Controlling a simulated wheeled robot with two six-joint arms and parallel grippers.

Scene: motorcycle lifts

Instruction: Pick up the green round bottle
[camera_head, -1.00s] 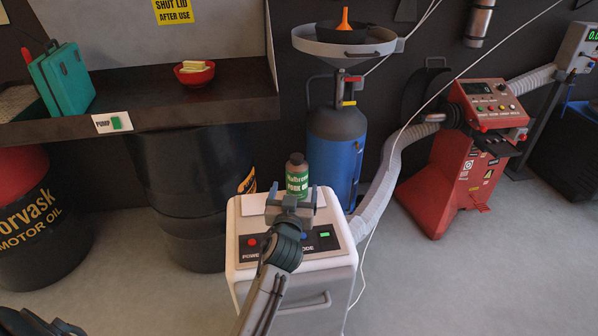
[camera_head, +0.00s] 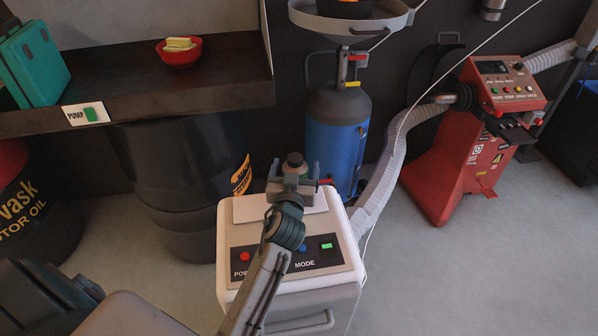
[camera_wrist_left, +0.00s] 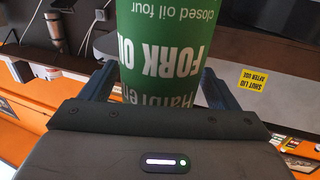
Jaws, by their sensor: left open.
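The green round bottle (camera_head: 294,160) with a brown cap stands upright at the back of the white cabinet's top (camera_head: 235,225). In the head view my left gripper hides most of its body. In the left wrist view the bottle (camera_wrist_left: 166,45) shows large, with its white "FORK OIL" label upside down. My left gripper (camera_head: 295,172) is open, with one finger on each side of the bottle. I cannot tell whether either finger touches it. My right gripper is not in view.
The cabinet's front panel has red, blue and green buttons. A blue cylinder (camera_head: 333,145) and a ribbed grey hose (camera_head: 385,180) stand close behind and right. A dark shelf (camera_head: 200,90) with a red bowl (camera_head: 186,52) is at the back left. A red machine (camera_head: 450,165) stands right.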

